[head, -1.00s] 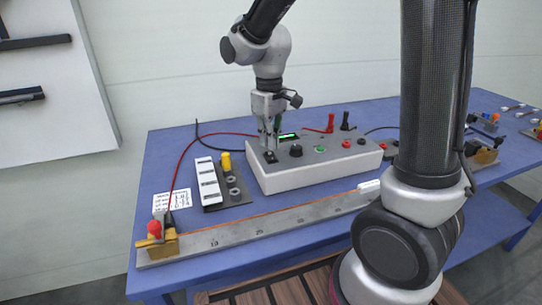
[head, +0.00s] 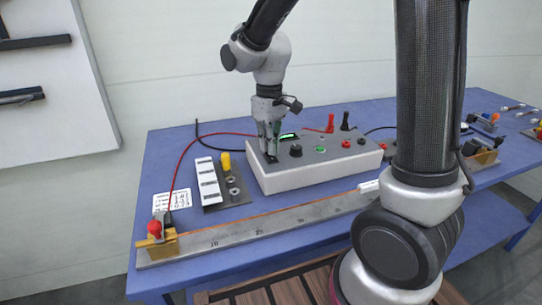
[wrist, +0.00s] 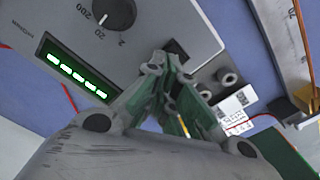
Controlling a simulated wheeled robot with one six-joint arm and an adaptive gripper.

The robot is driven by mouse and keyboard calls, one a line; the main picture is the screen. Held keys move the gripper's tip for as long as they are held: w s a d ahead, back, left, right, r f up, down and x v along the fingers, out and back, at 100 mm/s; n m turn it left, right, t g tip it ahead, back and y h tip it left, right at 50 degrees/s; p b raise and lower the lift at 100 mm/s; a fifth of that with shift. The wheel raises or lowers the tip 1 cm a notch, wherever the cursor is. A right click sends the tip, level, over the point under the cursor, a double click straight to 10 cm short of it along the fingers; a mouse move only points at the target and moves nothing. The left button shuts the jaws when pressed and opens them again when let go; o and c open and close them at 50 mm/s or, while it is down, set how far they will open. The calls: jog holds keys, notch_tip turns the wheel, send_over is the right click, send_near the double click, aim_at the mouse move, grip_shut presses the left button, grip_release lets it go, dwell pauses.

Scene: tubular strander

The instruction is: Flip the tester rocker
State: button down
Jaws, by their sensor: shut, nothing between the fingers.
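The tester (head: 325,172) is a pale grey box on the blue table, with a lit green display (head: 289,136), a dark knob and coloured sockets on top. The black rocker (wrist: 176,48) shows in part in the wrist view, just beyond my fingertips, near the panel's edge. In the head view my gripper (head: 271,160) hides most of it. My gripper points down with its fingers together and empty, at the left end of the panel. It also shows in the wrist view (wrist: 164,64). I cannot tell whether the tips touch the rocker or which way it is tipped.
The range knob (wrist: 112,12) and the display (wrist: 72,68) lie close beside my fingers. A red and a black plug stand at the panel's back. A tray with white blocks (head: 208,180) is left of the tester; a long ruled bar (head: 240,232) lies in front.

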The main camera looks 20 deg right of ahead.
jog(key=shift+f, duration=0.4)
jog(key=shift+r, duration=3.5)
